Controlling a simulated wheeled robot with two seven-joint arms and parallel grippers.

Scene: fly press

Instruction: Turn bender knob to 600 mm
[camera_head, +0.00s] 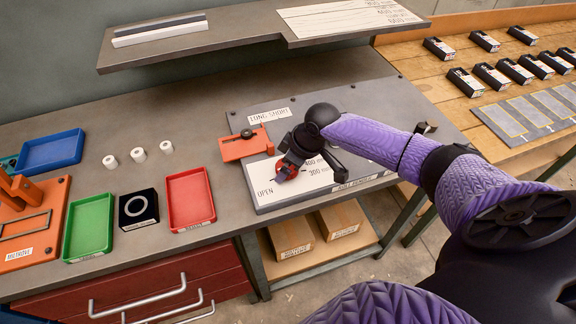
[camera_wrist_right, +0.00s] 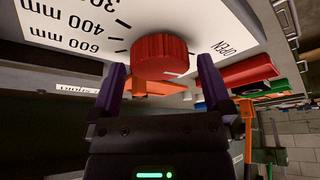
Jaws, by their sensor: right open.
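The red knob (camera_head: 282,174) sits on a white dial plate (camera_head: 262,187) lettered OPEN, 300 mm and 400 mm; my right gripper partly covers it. The plate (camera_wrist_right: 100,18) there shows 400 mm and 600 mm at left and OPEN at right; the 300 label is cut off. My right gripper (camera_wrist_right: 162,66) is open, its purple fingers on either side of the knob. Contact with the knob cannot be told. My left gripper is out of view.
An orange block (camera_head: 246,144) stands behind the dial, near the LONG/SHORT label. Red (camera_head: 190,200), green and blue trays and several white rolls lie to the left. A grey shelf (camera_head: 200,40) overhangs the back. Open bench lies between the rolls and the dial panel.

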